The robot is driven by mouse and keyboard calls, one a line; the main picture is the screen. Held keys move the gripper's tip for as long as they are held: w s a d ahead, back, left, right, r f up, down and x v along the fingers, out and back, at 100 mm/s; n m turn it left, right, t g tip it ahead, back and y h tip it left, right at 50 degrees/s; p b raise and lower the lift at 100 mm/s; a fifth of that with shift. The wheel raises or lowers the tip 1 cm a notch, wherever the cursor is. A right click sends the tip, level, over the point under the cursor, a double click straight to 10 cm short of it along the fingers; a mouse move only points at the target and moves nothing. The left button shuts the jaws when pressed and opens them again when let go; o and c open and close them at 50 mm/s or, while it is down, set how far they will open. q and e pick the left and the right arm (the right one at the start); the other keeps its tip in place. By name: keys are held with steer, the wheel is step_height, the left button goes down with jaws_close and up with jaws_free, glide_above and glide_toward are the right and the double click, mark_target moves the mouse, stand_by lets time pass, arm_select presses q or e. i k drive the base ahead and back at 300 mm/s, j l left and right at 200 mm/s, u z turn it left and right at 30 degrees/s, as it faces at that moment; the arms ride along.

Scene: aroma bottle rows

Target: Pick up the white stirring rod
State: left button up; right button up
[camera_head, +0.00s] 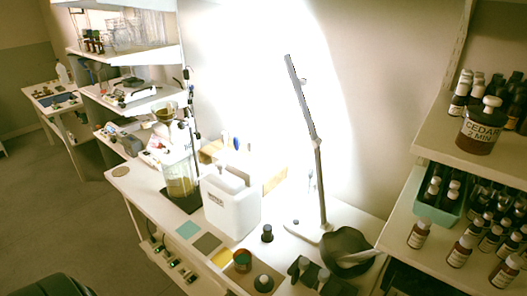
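A thin pale rod (355,259) lies slanted across a dark round bowl (347,240) at the front right of the white bench. It may be the white stirring rod, but it is too small to be sure. Neither of my grippers can be made out. Small dark shapes (299,268) lie left of the bowl at the bench's front edge; I cannot tell what they are.
A lamp (320,180) rises behind the bowl. A white box (231,204) and a glass vessel (180,180) stand further left. Coloured squares (188,230) and small jars (243,260) line the front edge. Shelves of brown bottles (460,250) flank the right.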

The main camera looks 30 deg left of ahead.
mark_target(249, 143)
steer(key=u, duration=1.25)
